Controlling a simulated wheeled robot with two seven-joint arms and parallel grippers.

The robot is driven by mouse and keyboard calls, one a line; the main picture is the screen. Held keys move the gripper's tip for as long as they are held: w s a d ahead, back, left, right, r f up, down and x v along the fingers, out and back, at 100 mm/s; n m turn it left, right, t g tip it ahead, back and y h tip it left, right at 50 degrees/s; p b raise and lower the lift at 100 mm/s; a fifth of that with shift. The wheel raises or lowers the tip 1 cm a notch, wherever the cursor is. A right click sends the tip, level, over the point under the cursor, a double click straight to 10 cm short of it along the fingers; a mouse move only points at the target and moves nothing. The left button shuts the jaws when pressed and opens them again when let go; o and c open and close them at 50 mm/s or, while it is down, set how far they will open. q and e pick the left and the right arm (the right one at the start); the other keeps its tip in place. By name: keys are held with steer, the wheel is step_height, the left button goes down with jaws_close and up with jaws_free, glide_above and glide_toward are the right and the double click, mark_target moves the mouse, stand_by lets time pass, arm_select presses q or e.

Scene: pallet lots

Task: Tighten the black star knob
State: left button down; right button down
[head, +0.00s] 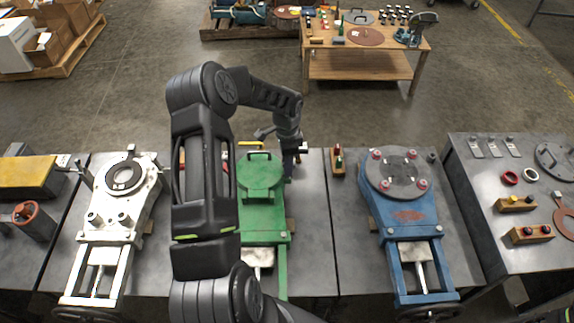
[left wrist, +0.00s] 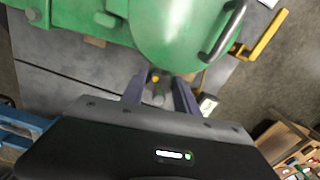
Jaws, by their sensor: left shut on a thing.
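A green machine (head: 262,190) with a round top stands on the middle bench, partly behind my left arm. My left gripper (head: 291,160) is low at the right side of its round part. In the left wrist view the fingers (left wrist: 159,92) are shut on a small dark knob with a yellow dot, the black star knob (left wrist: 158,83), at the edge of the green body (left wrist: 185,35). The knob's star shape is mostly hidden between the fingers. In the head view the gripper hides the knob. My right gripper is not in view.
A white machine (head: 118,215) stands to the left and a blue machine (head: 405,212) to the right. A yellow handle (left wrist: 265,35) sticks out near the green body. A small wooden block with red and green pieces (head: 338,160) lies right of my gripper.

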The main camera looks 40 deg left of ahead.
arm_select(q)
steer(key=m+b, duration=0.2)
steer(key=m, duration=0.2)
steer(key=shift+w+a, duration=0.1)
steer(key=shift+w, duration=0.05)
steer(key=m+b, duration=0.1)
steer(key=m, duration=0.4)
steer(key=shift+w+m, duration=0.1)
steer(key=shift+m, duration=0.3)
steer(key=c, duration=0.9)
jaws_free()
steer(key=shift+r, duration=0.1)
step_height(320, 180, up, 8)
steer(key=shift+f+b, duration=0.2)
steer(key=shift+b, duration=0.6)
